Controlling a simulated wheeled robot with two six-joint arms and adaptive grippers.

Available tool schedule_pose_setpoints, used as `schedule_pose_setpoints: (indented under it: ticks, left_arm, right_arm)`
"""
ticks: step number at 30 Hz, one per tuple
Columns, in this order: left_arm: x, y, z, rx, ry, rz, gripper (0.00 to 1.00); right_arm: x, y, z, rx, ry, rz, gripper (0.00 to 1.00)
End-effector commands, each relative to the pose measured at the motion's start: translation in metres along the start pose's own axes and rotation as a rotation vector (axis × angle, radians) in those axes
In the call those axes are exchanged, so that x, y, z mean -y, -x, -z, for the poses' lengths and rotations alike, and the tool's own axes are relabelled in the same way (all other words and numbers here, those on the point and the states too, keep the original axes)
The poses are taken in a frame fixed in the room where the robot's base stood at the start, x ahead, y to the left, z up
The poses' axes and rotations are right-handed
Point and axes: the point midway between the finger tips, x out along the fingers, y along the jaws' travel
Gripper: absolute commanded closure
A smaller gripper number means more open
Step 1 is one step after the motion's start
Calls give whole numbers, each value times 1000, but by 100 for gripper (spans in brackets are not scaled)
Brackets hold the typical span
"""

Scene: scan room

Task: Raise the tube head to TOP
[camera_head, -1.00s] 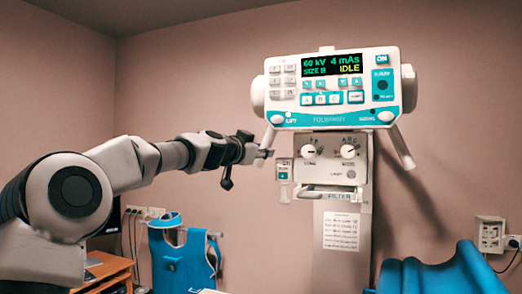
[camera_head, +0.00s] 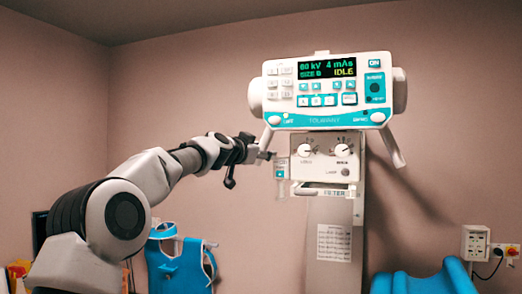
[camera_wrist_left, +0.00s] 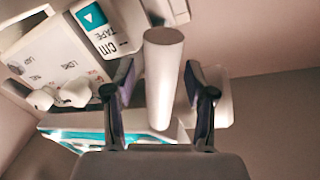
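A slanted white handle hangs from each lower side; the right handle (camera_head: 395,148) is free. My left gripper (camera_head: 264,153) is at the left handle, with its dark fingers (camera_wrist_left: 160,95) on both sides of the white bar (camera_wrist_left: 163,75) in the left wrist view. The knob box (camera_head: 327,158) hangs below the panel. My right gripper is out of view.
A grey column (camera_head: 318,212) with a paper chart (camera_head: 334,243) stands below the head. A blue apron (camera_head: 178,265) hangs at lower left. A blue cushioned piece (camera_head: 430,282) and a wall socket (camera_head: 475,242) are at lower right. The wall above the head is clear.

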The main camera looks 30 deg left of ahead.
Motion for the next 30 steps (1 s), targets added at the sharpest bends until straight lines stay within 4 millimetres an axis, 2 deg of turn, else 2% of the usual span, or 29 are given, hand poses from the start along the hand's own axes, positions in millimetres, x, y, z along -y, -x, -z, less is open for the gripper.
schedule_pose_setpoints:
  ticks: [8, 11, 18, 21, 30]
  left_arm:
    - [1, 5, 1, -1, 3, 0, 45]
    - [1, 17, 1, -2, 4, -1, 45]
    - [0, 59, 0, 0, 4, -2, 45]
    - [-1, 68, -2, 2, 2, -2, 45]
    - [-1, 70, -2, 3, 0, -2, 45]
  right_arm:
    - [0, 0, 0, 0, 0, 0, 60]
    - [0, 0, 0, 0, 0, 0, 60]
    - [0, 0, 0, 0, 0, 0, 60]
    - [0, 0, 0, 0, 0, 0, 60]
    - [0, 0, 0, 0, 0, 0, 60]
